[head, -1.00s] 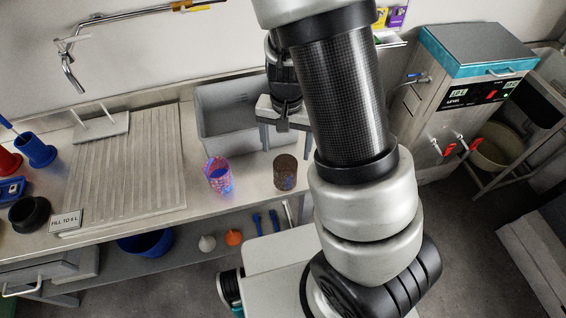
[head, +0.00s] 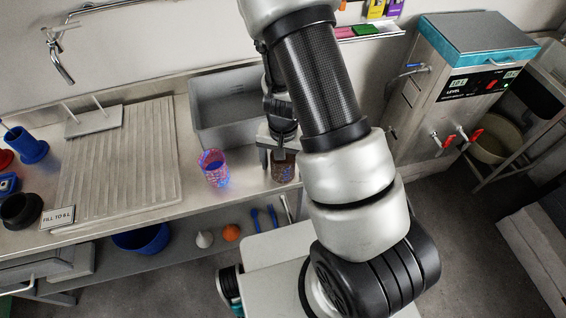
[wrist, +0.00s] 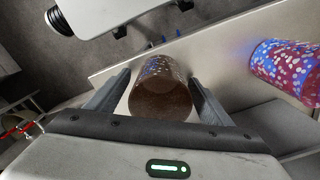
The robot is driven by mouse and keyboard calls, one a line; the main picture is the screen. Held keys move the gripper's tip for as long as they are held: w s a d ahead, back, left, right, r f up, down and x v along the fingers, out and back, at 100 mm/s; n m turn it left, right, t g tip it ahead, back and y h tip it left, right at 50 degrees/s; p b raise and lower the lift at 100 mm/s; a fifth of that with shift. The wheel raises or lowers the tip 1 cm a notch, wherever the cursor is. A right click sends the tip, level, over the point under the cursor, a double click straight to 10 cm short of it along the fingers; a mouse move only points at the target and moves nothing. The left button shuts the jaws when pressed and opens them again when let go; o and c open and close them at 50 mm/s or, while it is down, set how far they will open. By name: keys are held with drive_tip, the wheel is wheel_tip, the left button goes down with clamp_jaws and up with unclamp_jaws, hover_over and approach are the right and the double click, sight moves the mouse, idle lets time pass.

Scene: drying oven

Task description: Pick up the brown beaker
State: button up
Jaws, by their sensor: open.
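The brown beaker (head: 283,172), dark and speckled, stands on the bench in front of the grey basin. In the wrist view the brown beaker (wrist: 160,100) sits between the two fingers of my gripper (wrist: 158,92), with a finger on each side. My gripper is open, and a small gap shows on each side of the beaker. In the head view my gripper (head: 277,150) is just above and behind the beaker and partly hides its top.
A red and blue speckled beaker (head: 215,168) stands close to the left of the brown beaker; it also shows in the wrist view (wrist: 288,72). The grey basin (head: 215,112) is behind. The ribbed draining board (head: 120,160) lies left. The bench's front edge is near.

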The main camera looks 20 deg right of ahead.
drive_tip(key=shift+c, duration=0.2)
drive_tip(key=c, duration=1.2)
drive_tip(key=shift+o, duration=0.2)
drive_tip(key=shift+r, duration=0.15)
wheel_tip(320, 180, up, 8)
drive_tip(key=shift+r+p, duration=0.25)
drive_tip(key=shift+p, duration=0.75)
drive_tip(key=w+r+n+p, duration=0.1)
drive_tip(key=w+r+n, duration=0.4)
drive_tip(key=r, duration=0.4)
drive_tip(key=shift+w+r+n, duration=0.25)
drive_tip(key=shift+r+n, duration=0.05)
drive_tip(key=shift+n, duration=0.2)
